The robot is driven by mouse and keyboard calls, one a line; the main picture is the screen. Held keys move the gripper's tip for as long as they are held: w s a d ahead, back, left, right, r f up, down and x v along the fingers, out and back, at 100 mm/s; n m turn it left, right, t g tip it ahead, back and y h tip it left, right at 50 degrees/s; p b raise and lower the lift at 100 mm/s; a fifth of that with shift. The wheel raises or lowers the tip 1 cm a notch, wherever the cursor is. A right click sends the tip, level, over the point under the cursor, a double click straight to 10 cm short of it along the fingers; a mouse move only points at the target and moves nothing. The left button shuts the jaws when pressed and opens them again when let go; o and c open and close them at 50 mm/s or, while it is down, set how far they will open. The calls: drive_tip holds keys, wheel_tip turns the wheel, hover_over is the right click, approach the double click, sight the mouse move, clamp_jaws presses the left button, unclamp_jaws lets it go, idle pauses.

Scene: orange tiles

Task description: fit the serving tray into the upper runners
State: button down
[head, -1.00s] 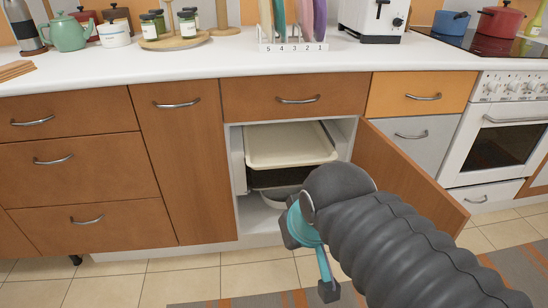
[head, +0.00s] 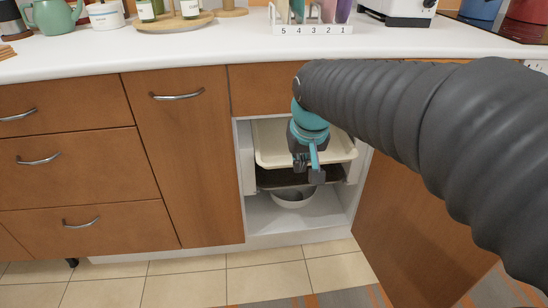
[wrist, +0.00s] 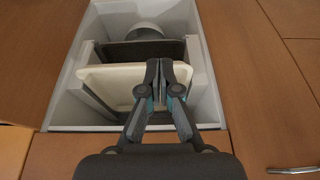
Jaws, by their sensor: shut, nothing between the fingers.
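The cream serving tray (head: 270,154) is inside the open cabinet, near its top and above a dark tray (head: 272,180). Its front edge faces out. My gripper (head: 308,174) is in front of the tray, overlapping its front edge in the head view, and hides part of it. In the wrist view, the shut fingers (wrist: 160,68) overlap the cream tray (wrist: 106,88) and hold nothing. I cannot tell whether they touch it. The runners are mostly hidden, so I cannot tell how the tray's sides sit in them.
A light bowl (head: 293,198) stands on the cabinet floor below the dark tray. The cabinet door (head: 395,225) hangs open on the right. The white counter (head: 190,52) runs above, with jars and a numbered rack (head: 312,30). The floor in front is clear.

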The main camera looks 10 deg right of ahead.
sight(280, 167)
drive_tip(key=shift+g, duration=0.3)
drive_tip(key=shift+w+a+f+b, duration=0.25)
drive_tip(key=shift+w+a+f, duration=0.1)
drive_tip(key=shift+w+f, duration=2)
drive_tip(key=shift+w+a+f+b, duration=0.3)
drive_tip(key=shift+w+a+f, duration=0.05)
drive_tip(key=shift+w+f, duration=2.05)
drive_tip(key=shift+w+a+f+b, duration=0.25)
drive_tip(key=shift+w+a+f, duration=0.1)
drive_tip(key=shift+w+f, duration=2)
drive_tip(key=shift+w+r, duration=0.25)
drive_tip(key=shift+r, duration=0.05)
